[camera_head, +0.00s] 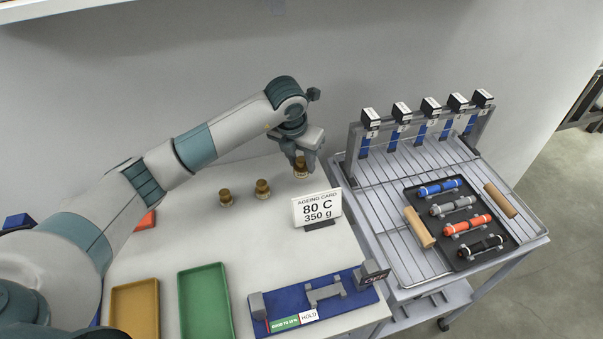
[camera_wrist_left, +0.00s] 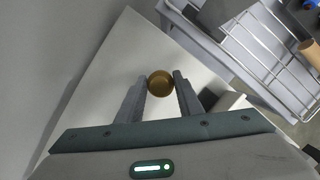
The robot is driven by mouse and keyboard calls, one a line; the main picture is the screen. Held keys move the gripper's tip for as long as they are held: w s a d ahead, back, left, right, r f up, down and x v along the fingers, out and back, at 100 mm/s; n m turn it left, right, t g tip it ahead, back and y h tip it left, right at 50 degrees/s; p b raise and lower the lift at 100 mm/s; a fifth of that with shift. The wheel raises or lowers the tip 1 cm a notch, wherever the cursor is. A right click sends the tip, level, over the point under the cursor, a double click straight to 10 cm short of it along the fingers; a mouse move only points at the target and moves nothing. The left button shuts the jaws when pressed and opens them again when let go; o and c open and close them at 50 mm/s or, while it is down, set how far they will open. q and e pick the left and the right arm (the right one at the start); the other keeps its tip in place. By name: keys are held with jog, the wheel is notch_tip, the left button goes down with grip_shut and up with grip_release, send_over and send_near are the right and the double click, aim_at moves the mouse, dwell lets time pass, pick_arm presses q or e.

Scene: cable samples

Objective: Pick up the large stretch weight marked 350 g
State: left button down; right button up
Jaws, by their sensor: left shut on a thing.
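Three brass weights stand in a row at the back of the white table in the head view: a left weight (camera_head: 226,198), a middle weight (camera_head: 262,188) and a right weight (camera_head: 300,172). My left gripper (camera_head: 301,165) points down and is shut on the right weight. In the left wrist view the round brass top of this weight (camera_wrist_left: 160,83) lies between the two fingers (camera_wrist_left: 160,92). Its marking cannot be read. It appears to be at table level; whether it is lifted I cannot tell. My right gripper is not in view.
An ageing card (camera_head: 317,207) reading 80 C, 350 g stands just in front of the held weight. A blue fixture (camera_head: 312,302), a green tray (camera_head: 205,310) and a yellow tray (camera_head: 135,308) lie nearer. A wire rack cart (camera_head: 385,205) with cable samples stands right.

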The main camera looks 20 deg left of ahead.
aim_at(302, 160)
pick_arm(q)
notch_tip(302, 160, up, 5)
jog(key=shift+r+b, duration=0.1)
jog(key=shift+b, duration=0.55)
jog(key=shift+s, duration=0.1)
